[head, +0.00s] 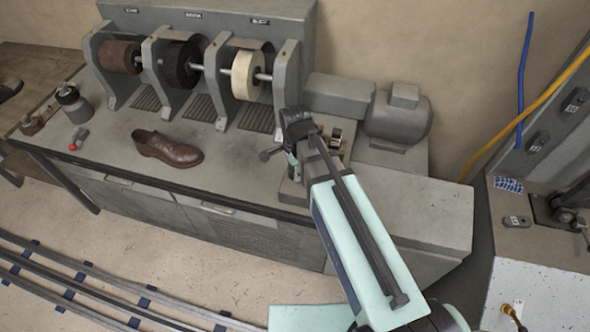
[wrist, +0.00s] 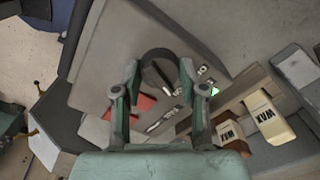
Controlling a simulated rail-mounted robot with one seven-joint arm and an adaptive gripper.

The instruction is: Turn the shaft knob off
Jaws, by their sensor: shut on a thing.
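The shaft knob (wrist: 158,54) shows in the wrist view as a dark round shape on a grey panel. The two fingers of my gripper (wrist: 159,76) stand on its left and right sides and are closed on it. A dark bar and small white labels show just below it, and a small green light (wrist: 187,91) lies to its lower right. The labels are too small to read. In the head view my gripper (head: 297,128) is at the machine's right end, and the gripper and arm hide the knob.
The bench machine (head: 395,205) carries several wheels, with a cream wheel (head: 243,75) nearest my arm. A brown shoe (head: 168,149) lies on the bench to the left. A motor (head: 398,117) stands behind right. Wax blocks (wrist: 268,117) sit right of my gripper in the wrist view.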

